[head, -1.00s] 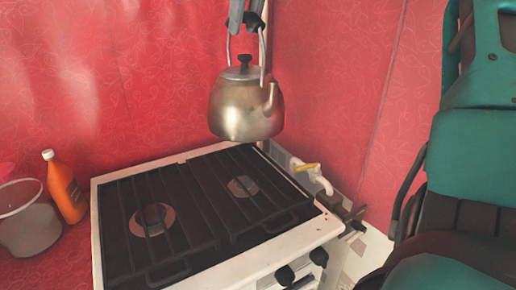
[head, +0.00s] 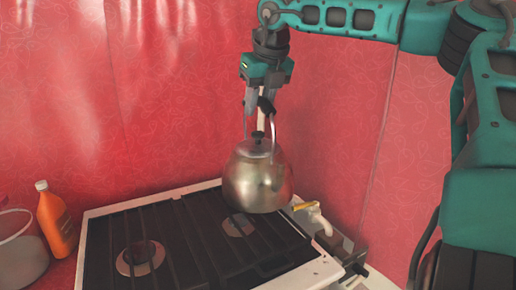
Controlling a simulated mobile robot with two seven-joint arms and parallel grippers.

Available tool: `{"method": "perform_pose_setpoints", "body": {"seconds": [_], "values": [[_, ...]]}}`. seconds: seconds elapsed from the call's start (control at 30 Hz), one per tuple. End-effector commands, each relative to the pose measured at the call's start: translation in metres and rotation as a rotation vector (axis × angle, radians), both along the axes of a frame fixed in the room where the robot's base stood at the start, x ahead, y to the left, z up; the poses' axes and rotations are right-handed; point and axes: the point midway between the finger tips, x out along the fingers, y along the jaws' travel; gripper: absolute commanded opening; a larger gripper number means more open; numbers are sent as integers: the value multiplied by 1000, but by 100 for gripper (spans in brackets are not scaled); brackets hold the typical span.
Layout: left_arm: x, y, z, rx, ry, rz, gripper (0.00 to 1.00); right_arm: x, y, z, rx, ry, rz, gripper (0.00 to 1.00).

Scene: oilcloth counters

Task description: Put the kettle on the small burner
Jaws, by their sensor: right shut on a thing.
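The silver metal kettle (head: 257,182) hangs upright by its raised handle from my right gripper (head: 262,106), which is shut on the handle. In the head view the kettle overlaps the back right of the stove (head: 185,235); its base seems a little above the grate. The small burner (head: 237,227) is the right one, just below and left of the kettle in the picture, partly covered by grate bars. The larger burner (head: 140,258) is at the left and bare. My left gripper is out of view.
An orange bottle (head: 55,219) and a clear bucket (head: 18,250) stand left of the stove. A pipe with a yellow valve handle (head: 304,206) is close to the kettle's right. Red patterned walls (head: 150,90) rise behind. The left grate is clear.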

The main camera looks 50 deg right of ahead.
Motion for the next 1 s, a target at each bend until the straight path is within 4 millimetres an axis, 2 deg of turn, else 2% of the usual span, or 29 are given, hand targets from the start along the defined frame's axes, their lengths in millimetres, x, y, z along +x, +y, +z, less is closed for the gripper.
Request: {"method": "perform_pose_setpoints", "body": {"seconds": [0.1, 0.2, 0.47, 0.73, 1.0], "values": [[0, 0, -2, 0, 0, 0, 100, 0, 1, -24, 1, -5, 2, 0], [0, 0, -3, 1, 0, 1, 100, 1, 1, -38, 1, -8, 2, 0], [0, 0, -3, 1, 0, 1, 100, 1, 0, -53, -1, -8, 1, 0], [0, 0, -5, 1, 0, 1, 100, 1, 0, -87, 0, -5, 1, 0], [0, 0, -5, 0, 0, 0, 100, 1, 0, -91, -1, -10, 1, 0]]}}
